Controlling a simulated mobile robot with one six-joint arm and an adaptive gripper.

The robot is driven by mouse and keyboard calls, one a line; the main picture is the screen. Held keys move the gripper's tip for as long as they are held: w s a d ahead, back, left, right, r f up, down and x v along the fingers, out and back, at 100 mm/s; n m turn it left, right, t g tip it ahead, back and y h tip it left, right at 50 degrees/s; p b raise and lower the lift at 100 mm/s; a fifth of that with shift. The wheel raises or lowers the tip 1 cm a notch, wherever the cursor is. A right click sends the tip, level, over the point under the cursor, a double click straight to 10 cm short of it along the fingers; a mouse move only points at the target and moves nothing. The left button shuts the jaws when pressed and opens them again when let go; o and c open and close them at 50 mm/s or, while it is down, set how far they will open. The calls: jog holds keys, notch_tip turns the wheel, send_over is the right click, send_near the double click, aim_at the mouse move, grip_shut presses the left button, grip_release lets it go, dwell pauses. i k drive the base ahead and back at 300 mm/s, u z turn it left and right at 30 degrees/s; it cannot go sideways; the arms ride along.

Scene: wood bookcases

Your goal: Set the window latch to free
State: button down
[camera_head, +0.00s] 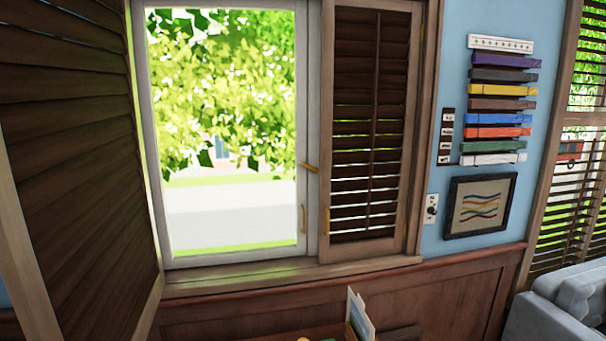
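The window (222,130) has a white frame and shows green leaves and a pale street outside. A small brass-coloured latch (308,167) sits on the frame's right upright, lying nearly sideways with a slight tilt down to the right. A slim brass-coloured handle (303,219) stands upright lower on the same frame. I cannot tell from this view whether the latch is engaged. My gripper is not in view.
A dark louvred shutter (75,150) swings out at left; another shutter (370,130) covers the window's right part. A wooden sill (290,275) runs below. Papers (358,316) stand at bottom centre. A grey sofa (555,308) is at lower right.

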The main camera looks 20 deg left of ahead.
aim_at(308, 167)
jog(key=u, duration=0.45)
jog(key=i, duration=1.1)
jog(key=z, duration=0.35)
